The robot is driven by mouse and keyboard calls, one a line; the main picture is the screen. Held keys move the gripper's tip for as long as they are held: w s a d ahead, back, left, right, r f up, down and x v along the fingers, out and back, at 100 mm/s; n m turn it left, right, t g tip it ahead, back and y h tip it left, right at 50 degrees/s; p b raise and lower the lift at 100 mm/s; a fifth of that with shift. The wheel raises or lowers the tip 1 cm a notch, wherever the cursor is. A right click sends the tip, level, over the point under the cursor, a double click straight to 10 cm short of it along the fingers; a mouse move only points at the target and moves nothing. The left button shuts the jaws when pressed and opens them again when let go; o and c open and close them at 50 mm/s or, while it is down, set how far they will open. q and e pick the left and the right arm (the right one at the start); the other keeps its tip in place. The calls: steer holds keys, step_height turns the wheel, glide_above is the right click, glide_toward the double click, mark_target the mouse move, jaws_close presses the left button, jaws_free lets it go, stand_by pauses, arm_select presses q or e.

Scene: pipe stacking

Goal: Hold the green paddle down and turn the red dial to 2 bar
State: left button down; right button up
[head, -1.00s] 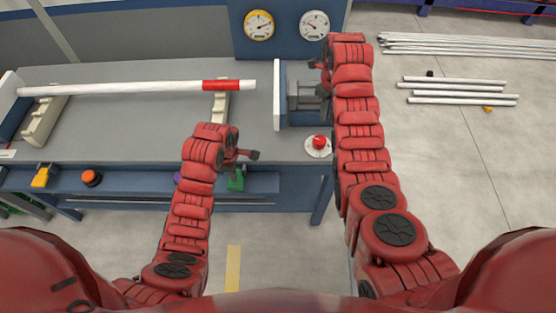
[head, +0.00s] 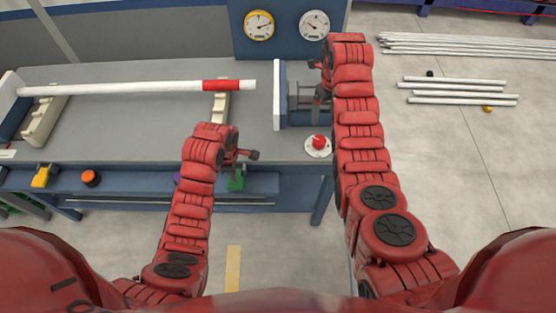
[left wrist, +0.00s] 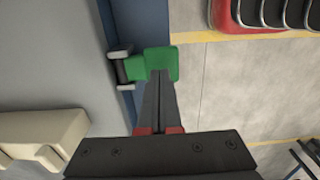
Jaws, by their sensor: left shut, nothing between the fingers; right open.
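The green paddle (head: 236,184) sticks out from the front edge of the bench. My left gripper (head: 250,155) is shut and empty just over it; in the left wrist view the closed fingertips (left wrist: 160,74) overlap the green paddle (left wrist: 136,65). I cannot tell whether they touch it. The red dial (head: 319,142) sits on a round white plate at the bench's right front corner. My right gripper (head: 319,80) is open beside the grey clamp block, beyond the dial and apart from it. Its arm partly hides it.
A yellow-rimmed gauge (head: 259,25) and a white gauge (head: 314,25) are on the back panel; their marks are too small to read. A white pipe with a red band (head: 221,85) lies on cream supports. An orange button (head: 91,178) is at the front left.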

mark_target(320, 140)
steer(key=shift+f, duration=0.1)
steer(key=shift+f, duration=5.8)
steer(key=c, duration=1.2)
